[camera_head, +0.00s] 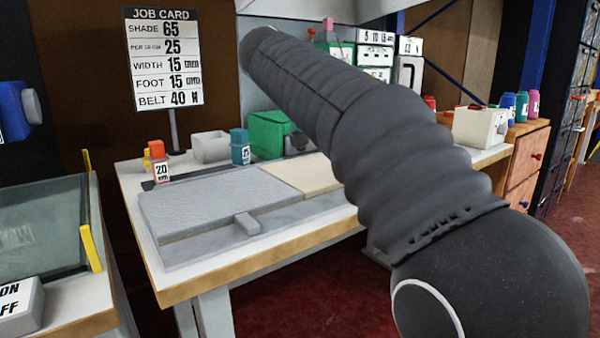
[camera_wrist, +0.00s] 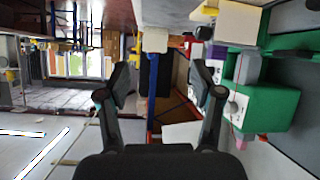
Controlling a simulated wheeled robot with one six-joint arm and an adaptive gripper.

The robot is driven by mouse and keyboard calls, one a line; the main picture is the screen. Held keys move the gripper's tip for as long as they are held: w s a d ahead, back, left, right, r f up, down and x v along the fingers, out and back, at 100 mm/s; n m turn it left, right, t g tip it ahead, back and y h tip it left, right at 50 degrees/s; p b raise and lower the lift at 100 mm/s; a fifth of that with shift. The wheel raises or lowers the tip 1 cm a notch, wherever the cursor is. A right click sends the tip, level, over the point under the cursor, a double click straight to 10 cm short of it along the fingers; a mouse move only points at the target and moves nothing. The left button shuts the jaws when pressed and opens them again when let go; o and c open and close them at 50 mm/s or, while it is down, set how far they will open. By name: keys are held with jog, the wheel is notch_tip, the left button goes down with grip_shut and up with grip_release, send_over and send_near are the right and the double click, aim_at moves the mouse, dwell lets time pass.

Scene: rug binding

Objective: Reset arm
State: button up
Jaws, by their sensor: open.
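My gripper (camera_wrist: 160,98) shows in the wrist view with its two dark fingers spread wide apart and nothing between them. The wrist view is turned on its side or upside down. In the head view my dark, ribbed arm crosses the picture from lower right to upper left, above the workbench (camera_head: 215,272). The arm's far end is near the job card (camera_head: 163,58), and the gripper itself cannot be made out there.
A grey textured rug piece (camera_head: 205,200) lies on the bench. A green machine (camera_head: 270,134) stands behind it, and also shows in the wrist view (camera_wrist: 265,105). A white box (camera_head: 478,127) and several coloured spools stand at right. A glass-topped table (camera_head: 45,235) is at left.

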jog(key=s+d+f+n+g+y+p, duration=0.1)
jog(key=s+d+f+n+y+p, duration=0.15)
jog(key=s+d+f, duration=0.35)
jog(key=s+d+f+n+g+y+p, duration=0.1)
jog(key=s+f+n+y, duration=0.2)
jog(key=s, duration=0.6)
jog(key=s+a+f+n+y+p, duration=0.1)
jog(key=s+f+n+y+p, duration=0.1)
jog(key=s+f, duration=1.4)
jog(key=shift+s+f+n+y+p, duration=0.3)
jog(key=shift+f+n+y+p, duration=0.15)
jog(key=shift+y, duration=0.5)
